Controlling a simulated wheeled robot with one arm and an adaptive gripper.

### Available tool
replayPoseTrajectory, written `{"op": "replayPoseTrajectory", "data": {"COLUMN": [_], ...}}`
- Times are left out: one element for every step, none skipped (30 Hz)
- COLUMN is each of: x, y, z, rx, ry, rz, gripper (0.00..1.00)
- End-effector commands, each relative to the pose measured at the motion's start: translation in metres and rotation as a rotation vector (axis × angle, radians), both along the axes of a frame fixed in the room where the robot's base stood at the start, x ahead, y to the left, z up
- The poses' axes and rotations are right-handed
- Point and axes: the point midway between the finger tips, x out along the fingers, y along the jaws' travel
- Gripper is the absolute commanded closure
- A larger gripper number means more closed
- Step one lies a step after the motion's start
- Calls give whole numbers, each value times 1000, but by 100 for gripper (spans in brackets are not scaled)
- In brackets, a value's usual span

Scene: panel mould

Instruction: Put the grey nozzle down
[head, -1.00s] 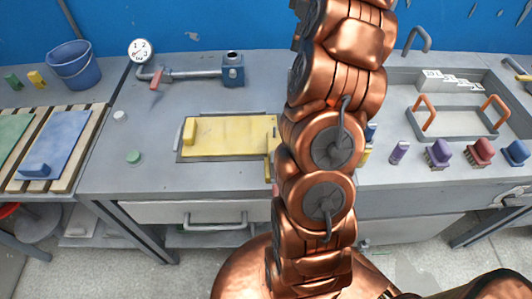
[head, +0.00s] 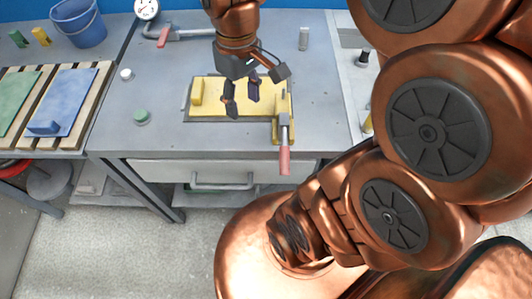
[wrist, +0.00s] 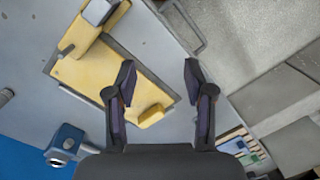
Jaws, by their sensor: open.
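A small grey cylinder, which looks like the grey nozzle (head: 303,38), stands upright on the bench at the upper right in the head view. A grey piece, probably the same one, shows at the left edge of the wrist view (wrist: 6,97). My gripper (head: 243,98) is open and empty, pointing down above the yellow mould plate (head: 215,108). The wrist view shows its two fingers (wrist: 159,74) spread, with nothing between them. The nozzle is apart from my gripper, beyond it and to the right.
A clamp with a red handle (head: 285,150) sits at the plate's right front corner. A pipe with a red lever (head: 164,38) lies at the back. White (head: 126,74) and green (head: 142,117) caps stand left. A slatted rack holds blue (head: 68,100) and green panels.

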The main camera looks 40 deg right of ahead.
Motion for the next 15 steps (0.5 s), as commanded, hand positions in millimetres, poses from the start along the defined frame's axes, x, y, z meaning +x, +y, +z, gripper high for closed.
{"op": "replayPoseTrajectory", "data": {"x": [-20,-29,-43,-53,-61,-73,-80,-87,-94,-99,-103,-108,-111,-112,-114], "y": [8,11,15,18,21,23,24,25,26,27,28,28,29,29,29], "z": [-6,-10,-15,-19,-23,-28,-31,-34,-38,-40,-43,-45,-46,-47,-48], "rx": [-13,-21,-30,-36,-43,-52,-57,-63,-70,-74,-78,-81,-83,-84,-86], "ry": [14,21,32,37,43,51,55,57,60,64,68,72,73,73,73], "rz": [-20,-38,-63,-80,-98,-121,-137,-152,-169,-182,-189,-202,-207,-211,-216], "gripper": [47,47,47,47,47,47,47,47,47,47,47,47,47,47,47]}}
